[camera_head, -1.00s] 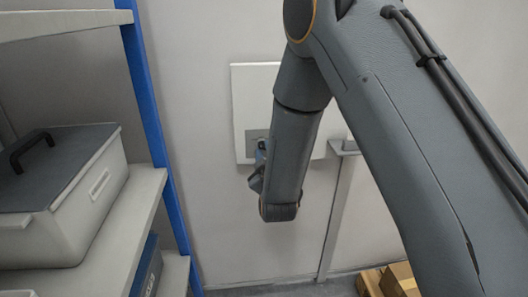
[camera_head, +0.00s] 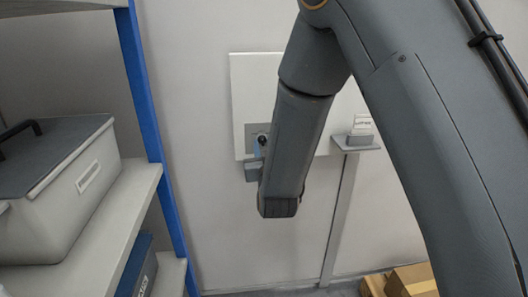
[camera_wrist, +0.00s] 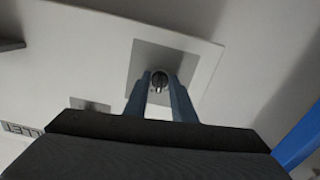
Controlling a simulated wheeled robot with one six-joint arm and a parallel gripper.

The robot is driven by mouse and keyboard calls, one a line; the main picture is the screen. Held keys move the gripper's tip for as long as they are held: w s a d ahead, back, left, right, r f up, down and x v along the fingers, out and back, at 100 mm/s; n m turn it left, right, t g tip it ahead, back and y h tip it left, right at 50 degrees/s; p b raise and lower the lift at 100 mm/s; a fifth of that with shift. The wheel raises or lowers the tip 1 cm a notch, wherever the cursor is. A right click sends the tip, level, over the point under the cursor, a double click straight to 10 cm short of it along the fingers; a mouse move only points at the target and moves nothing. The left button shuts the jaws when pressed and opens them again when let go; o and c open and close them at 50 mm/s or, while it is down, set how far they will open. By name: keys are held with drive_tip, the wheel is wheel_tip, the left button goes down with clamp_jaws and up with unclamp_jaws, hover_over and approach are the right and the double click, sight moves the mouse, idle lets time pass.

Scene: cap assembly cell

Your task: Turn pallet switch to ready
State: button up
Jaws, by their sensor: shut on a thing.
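The pallet switch is a small dark knob (camera_wrist: 159,79) on a square grey plate (camera_wrist: 143,65) fixed to a white wall panel. In the head view the knob (camera_head: 262,140) shows just left of my forearm, on its grey plate (camera_head: 253,127). My gripper (camera_wrist: 160,88) has its two blue fingers on either side of the knob and is shut on it. In the head view only a bit of my gripper (camera_head: 260,150) shows, as my arm hides most of it. I cannot read the switch's setting.
A shelf rack with a blue post (camera_head: 143,100) stands at the left, holding a grey lidded box (camera_head: 85,190). A small ledge (camera_head: 358,142) with white cards is right of my forearm. Cardboard boxes (camera_head: 410,280) lie on the floor at the lower right.

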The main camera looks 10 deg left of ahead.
drive_tip(key=m+b, duration=0.4)
drive_tip(key=m, duration=0.1)
drive_tip(key=shift+a+f+m, duration=0.1)
drive_tip(key=shift+m, duration=0.2)
drive_tip(key=shift+a+m+b, duration=0.1)
drive_tip(key=shift+m+b, duration=1.45)
drive_tip(key=shift+m, duration=0.65)
drive_tip(key=o, duration=1)
drive_tip(key=shift+s, duration=0.15)
drive_tip(key=b+v, duration=0.1)
drive_tip(key=v, duration=0.6)
drive_tip(key=shift+s, duration=0.3)
